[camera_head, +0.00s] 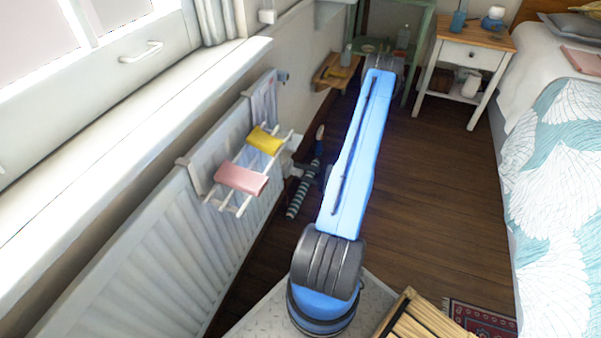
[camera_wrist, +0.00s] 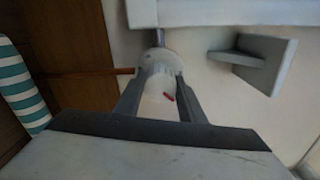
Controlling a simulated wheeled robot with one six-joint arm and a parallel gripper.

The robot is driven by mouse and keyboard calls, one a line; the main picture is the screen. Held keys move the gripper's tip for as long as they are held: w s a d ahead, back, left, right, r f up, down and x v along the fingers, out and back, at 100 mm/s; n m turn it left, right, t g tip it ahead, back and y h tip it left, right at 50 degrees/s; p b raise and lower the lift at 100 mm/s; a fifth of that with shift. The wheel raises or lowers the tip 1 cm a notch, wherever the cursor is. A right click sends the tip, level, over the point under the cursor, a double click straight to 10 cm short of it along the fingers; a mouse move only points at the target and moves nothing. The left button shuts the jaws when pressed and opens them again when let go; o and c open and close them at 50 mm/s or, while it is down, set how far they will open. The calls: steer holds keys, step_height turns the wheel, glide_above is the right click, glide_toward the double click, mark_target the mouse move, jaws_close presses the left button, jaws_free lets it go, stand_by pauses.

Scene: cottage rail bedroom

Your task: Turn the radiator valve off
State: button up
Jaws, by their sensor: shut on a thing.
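The radiator valve (camera_wrist: 160,62) has a round white head with a small red mark on its near face. It is in the middle of the wrist view, just below the radiator's bottom edge. My gripper (camera_wrist: 161,82) has its two dark fingers on either side of the white head, shut on it. The white radiator (camera_head: 150,255) runs along the left wall in the head view. I cannot make out the valve in the head view. The direction the red mark stands for cannot be told.
A drying rack with a pink cloth (camera_head: 241,179) and a yellow cloth (camera_head: 265,140) hangs on the radiator. A striped roll (camera_head: 305,190) lies on the floor beside it and shows in the wrist view (camera_wrist: 20,85). A copper-coloured pipe (camera_wrist: 90,72) meets the valve. The bed (camera_head: 560,170) stands right.

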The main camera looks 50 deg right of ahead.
steer(key=n, duration=0.4)
steer(key=shift+n, duration=0.3)
steer(key=n, duration=0.4)
steer(key=shift+n, duration=0.3)
steer(key=o, duration=1)
steer(key=shift+o, duration=0.2)
steer(key=v, duration=1.7)
steer(key=shift+s, duration=0.25)
steer(key=shift+d+f, duration=0.1)
steer(key=shift+s, duration=0.1)
